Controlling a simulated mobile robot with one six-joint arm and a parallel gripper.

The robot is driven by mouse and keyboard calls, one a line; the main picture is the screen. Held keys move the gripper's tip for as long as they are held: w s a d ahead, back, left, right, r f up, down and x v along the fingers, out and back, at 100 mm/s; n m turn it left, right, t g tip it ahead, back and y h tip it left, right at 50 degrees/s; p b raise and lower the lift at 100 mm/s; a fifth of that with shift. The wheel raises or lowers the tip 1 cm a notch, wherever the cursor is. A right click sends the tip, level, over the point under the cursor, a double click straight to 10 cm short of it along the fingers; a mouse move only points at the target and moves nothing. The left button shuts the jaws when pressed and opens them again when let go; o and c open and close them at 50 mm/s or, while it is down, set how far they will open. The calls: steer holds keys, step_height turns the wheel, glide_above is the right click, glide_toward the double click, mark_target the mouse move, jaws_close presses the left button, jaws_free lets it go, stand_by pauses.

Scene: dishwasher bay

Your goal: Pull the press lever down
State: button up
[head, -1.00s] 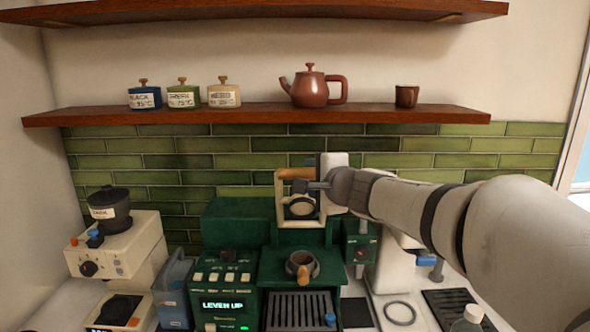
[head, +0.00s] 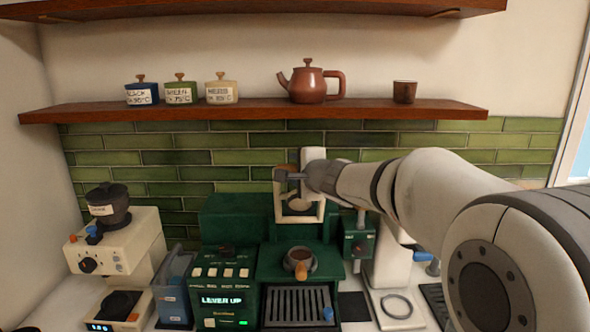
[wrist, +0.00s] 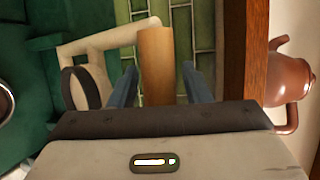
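The lever is raised, and the machine's display (head: 222,300) reads LEVER UP. My gripper (head: 288,174) is at the top of the lever, partly hiding the handle in the head view. In the wrist view, the handle stands between the two blue-grey fingers of my gripper (wrist: 159,86). The fingers are apart, with a visible gap between the handle and the right finger. The cream frame (wrist: 95,45) shows left of the handle.
A wooden shelf (head: 250,109) with a brown teapot (head: 314,85), a cup (head: 404,92) and several canisters runs above the lever. It also shows close to the right finger in the wrist view (wrist: 245,60). A cream grinder (head: 118,245) stands at the left.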

jaws_close()
steer(key=shift+f, duration=0.1)
stand_by(0.4)
